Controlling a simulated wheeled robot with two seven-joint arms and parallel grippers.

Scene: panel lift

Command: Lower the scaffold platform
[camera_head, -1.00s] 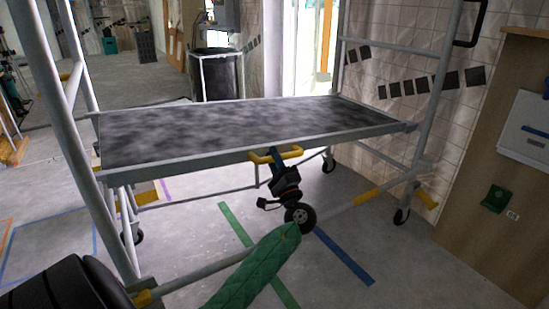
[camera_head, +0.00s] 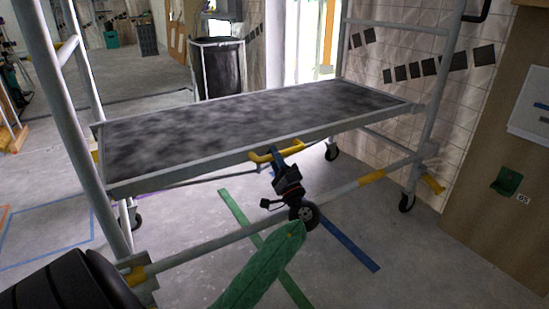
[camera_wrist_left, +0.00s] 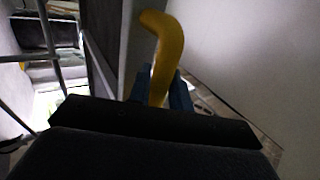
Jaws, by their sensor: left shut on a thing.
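The scaffold platform (camera_head: 220,129) is a dark mottled deck with a grey metal rim, held between the grey scaffold uprights (camera_head: 79,128). Its left end looks lower than its right end. A yellow handle (camera_head: 259,157) sits on the near edge. My left gripper (camera_head: 276,153), blue and black, is shut on this handle. In the left wrist view the yellow handle (camera_wrist_left: 168,45) rises between the blue fingers (camera_wrist_left: 160,92). The gripper hides part of the handle. My right gripper is in neither view.
A scaffold rail (camera_head: 210,247) crosses low in front, with a yellow clamp (camera_head: 371,178) on it. Wheels (camera_head: 406,202) stand on the floor. A wood panel (camera_head: 490,220) is close on the right. A black bin (camera_head: 217,70) stands behind. The floor under the deck is mostly clear.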

